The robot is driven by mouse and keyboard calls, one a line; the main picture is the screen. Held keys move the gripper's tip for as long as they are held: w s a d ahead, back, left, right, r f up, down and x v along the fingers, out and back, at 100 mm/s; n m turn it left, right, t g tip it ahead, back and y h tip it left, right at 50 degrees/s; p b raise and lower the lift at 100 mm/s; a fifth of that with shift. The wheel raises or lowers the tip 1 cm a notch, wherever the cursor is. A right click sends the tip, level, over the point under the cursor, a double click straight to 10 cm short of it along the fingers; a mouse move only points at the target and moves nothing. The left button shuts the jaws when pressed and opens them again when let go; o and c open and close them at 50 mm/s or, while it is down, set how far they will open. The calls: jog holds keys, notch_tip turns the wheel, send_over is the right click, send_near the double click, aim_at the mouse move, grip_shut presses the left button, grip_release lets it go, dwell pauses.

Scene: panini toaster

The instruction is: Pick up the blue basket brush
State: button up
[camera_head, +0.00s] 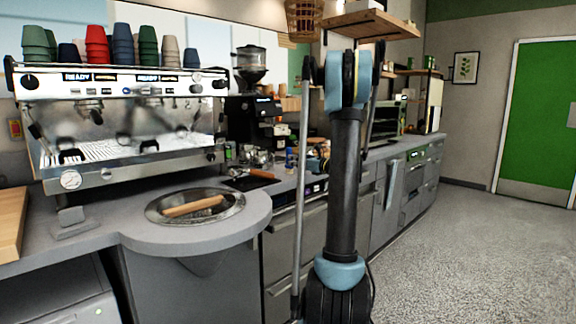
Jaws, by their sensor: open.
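A small upright object with blue on it (290,160) stands on the counter beside the coffee grinder. It is too small to tell whether it is the blue basket brush. A wooden-handled tool (194,206) lies across the round metal basin (160,219) in the front counter; I see no blue on it. My arm rises through the middle of the view and hides part of the counter behind it. I cannot make out my gripper's fingers in this view.
The espresso machine (120,125) with stacked coloured cups stands at the left. The black grinder (250,105) is right of it. A portafilter with a brown handle (258,174) lies on the counter. A wooden shelf (375,25) hangs above. The floor (455,245) at right is clear.

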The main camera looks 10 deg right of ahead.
jog(key=shift+x, duration=2.7)
jog(key=shift+s+a, duration=0.15)
grip_shut()
